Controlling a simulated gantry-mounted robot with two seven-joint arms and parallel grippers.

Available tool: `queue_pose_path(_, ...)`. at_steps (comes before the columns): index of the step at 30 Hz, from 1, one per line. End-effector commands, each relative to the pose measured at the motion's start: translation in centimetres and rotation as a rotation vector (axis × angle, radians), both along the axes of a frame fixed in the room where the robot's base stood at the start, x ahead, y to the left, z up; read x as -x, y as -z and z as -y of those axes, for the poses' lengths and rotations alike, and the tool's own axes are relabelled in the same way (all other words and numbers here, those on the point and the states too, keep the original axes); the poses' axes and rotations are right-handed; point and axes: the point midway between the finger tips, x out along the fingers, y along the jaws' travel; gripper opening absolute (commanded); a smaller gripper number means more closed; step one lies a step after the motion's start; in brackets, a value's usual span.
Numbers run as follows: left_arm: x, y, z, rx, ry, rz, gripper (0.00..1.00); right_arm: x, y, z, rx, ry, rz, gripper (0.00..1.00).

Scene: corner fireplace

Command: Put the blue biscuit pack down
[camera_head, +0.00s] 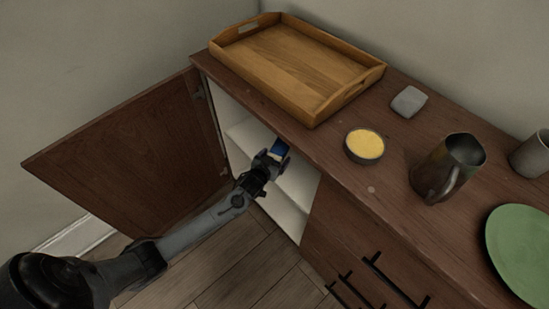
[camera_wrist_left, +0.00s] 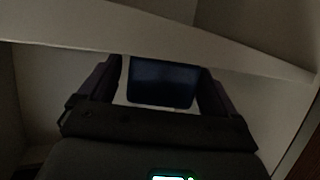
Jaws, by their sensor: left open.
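The blue biscuit pack (camera_head: 280,148) shows at the mouth of the open cabinet, just past my left gripper (camera_head: 268,162). In the left wrist view the dark blue pack (camera_wrist_left: 162,83) lies between the two spread fingers of my left gripper (camera_wrist_left: 160,85), with a gap visible beside it. The gripper is open. The pack appears to be at the white cabinet shelf (camera_head: 295,185), but the dark wrist view does not show clearly what is under it. My right gripper is in neither view.
The cabinet door (camera_head: 130,150) stands open at the left. On the top are a wooden tray (camera_head: 300,70), a grey block (camera_head: 409,101), a yellow-filled bowl (camera_head: 364,146), a metal jug (camera_head: 445,168), a grey cup (camera_head: 532,155) and a green plate (camera_head: 522,250). Shelf boards bound the arm closely.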

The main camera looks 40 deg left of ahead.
Motion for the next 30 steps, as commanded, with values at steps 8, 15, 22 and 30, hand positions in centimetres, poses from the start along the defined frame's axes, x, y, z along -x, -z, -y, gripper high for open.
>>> queue_pose_path(8,0.4,-0.7,0.1,0.0,0.001,0.0,0.92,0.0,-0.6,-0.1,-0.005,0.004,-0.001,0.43)
queue_pose_path(15,3.7,-2.3,0.9,0.001,0.001,-0.003,0.92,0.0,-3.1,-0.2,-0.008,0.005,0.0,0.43)
queue_pose_path(22,7.5,-3.9,1.8,0.002,0.001,-0.002,0.92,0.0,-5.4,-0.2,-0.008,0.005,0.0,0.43)
queue_pose_path(30,10.3,-4.8,2.5,0.001,0.0,-0.001,0.92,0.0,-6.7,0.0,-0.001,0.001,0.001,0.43)
